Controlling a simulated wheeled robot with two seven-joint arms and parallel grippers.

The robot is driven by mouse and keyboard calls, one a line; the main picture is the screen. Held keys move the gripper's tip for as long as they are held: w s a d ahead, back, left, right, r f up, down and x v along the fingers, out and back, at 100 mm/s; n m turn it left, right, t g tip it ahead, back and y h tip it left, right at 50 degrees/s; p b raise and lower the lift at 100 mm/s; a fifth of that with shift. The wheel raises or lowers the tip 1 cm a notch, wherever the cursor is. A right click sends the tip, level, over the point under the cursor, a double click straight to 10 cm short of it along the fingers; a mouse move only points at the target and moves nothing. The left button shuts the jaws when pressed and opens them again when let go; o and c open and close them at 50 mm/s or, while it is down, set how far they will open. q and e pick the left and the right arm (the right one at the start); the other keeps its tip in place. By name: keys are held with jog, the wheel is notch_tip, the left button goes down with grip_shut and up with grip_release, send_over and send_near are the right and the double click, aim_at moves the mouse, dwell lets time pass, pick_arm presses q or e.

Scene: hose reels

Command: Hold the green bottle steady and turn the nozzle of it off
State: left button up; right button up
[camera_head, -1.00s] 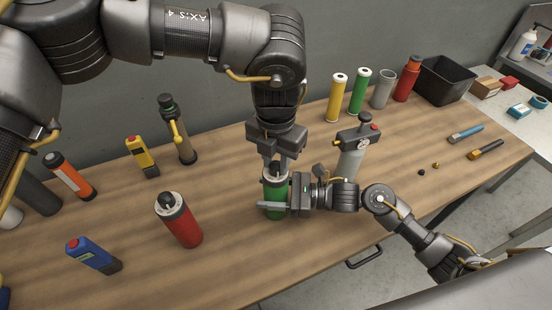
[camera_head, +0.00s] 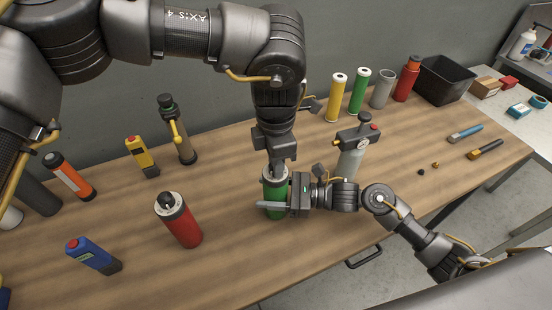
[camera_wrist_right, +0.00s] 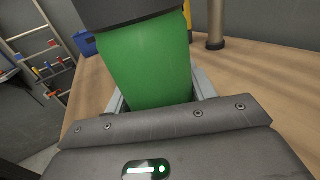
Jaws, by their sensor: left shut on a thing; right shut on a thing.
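The green bottle (camera_head: 275,186) stands upright on the wooden table, and its green body fills the middle of the right wrist view (camera_wrist_right: 148,65). My right gripper (camera_head: 276,205) is shut around its body from the right side, low down. My left gripper (camera_head: 276,166) points down from above and is shut on the nozzle at the bottle's top. The nozzle is mostly hidden by the left fingers, so its setting cannot be seen.
A red bottle (camera_head: 179,222) stands to the left, and a grey bottle with a dark head (camera_head: 349,160) stands close on the right. A blue device (camera_head: 92,255) lies front left. Yellow and green cylinders (camera_head: 360,92) and a black bin (camera_head: 443,82) stand at the back right.

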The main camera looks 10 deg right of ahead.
pick_arm(q)
jog(key=shift+m, duration=0.3)
dwell(0.4)
jog(key=o, duration=1)
notch_tip(320, 180, up, 12)
jog(key=shift+r, duration=0.1)
pick_arm(e)
jog(key=o, duration=1.3)
jog(key=shift+c, duration=0.2)
jog(key=shift+d, duration=0.1)
